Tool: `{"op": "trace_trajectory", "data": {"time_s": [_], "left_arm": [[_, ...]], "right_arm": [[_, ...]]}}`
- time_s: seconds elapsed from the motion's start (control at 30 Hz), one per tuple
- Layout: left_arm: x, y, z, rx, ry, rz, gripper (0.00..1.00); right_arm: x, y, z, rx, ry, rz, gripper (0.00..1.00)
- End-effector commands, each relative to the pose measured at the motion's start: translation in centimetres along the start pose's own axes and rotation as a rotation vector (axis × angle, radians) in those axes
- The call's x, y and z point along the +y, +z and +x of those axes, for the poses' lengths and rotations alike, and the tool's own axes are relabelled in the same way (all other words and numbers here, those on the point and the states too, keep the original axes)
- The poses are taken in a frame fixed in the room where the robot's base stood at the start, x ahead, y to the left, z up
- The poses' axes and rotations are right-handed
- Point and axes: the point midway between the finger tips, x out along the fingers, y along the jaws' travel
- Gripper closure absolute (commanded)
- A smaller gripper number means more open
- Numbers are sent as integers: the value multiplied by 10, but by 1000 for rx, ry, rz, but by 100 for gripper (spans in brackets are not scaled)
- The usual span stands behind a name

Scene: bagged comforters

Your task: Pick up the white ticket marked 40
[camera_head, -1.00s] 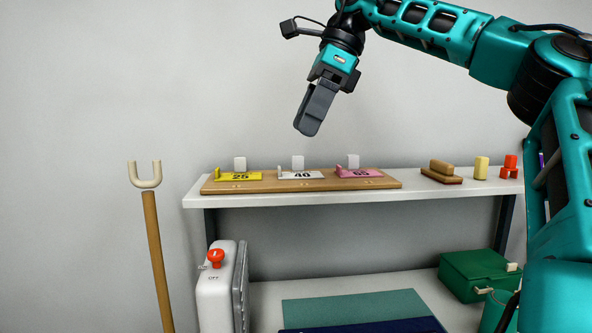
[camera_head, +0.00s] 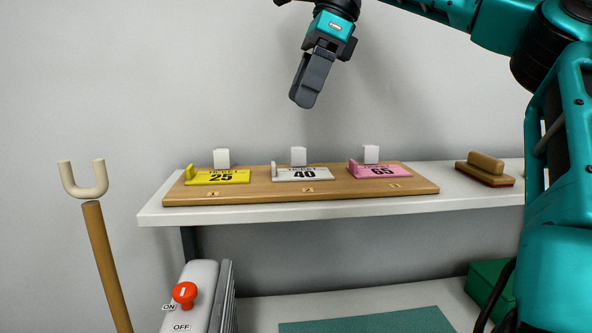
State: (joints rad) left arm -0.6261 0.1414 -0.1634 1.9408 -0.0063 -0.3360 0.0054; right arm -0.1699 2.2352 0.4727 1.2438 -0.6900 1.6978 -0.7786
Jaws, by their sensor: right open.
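The white ticket marked 40 (camera_head: 301,174) lies in the middle of a wooden board (camera_head: 256,193) on the white shelf. A small white block (camera_head: 298,156) stands behind it, and a small upright tab rises at its left end. The yellow ticket marked 25 (camera_head: 221,176) lies to its left and the pink ticket marked 65 (camera_head: 377,170) to its right. My right gripper (camera_head: 303,102) hangs above the white ticket, pointing down and clear of it. It holds nothing visible; its fingers overlap from this side. My left gripper is out of view.
The white shelf (camera_head: 458,192) carries a wooden-handled stamp or brush (camera_head: 486,168) to the right. A wooden pole with a pale fork (camera_head: 105,260) stands at left. Below are a grey-white box with a red switch (camera_head: 185,295), a teal mat (camera_head: 370,322) and a green box (camera_head: 488,285).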

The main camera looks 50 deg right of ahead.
Motion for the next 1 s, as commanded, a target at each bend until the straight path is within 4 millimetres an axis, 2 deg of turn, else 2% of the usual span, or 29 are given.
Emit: {"op": "trace_trajectory", "data": {"time_s": [0.1, 0.3, 0.53, 0.8, 1.0], "left_arm": [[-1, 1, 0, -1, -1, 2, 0], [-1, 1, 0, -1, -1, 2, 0], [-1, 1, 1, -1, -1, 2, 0], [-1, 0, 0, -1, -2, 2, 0], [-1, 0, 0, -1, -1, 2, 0]], "right_arm": [[1, -1, 24, 1, 6, -2, 6], [1, 0, 56, 0, 3, -1, 6], [1, -2, 74, 0, 4, -1, 6], [2, -4, 111, 0, 3, 0, 6], [2, -3, 118, -2, 1, 0, 6]]}}
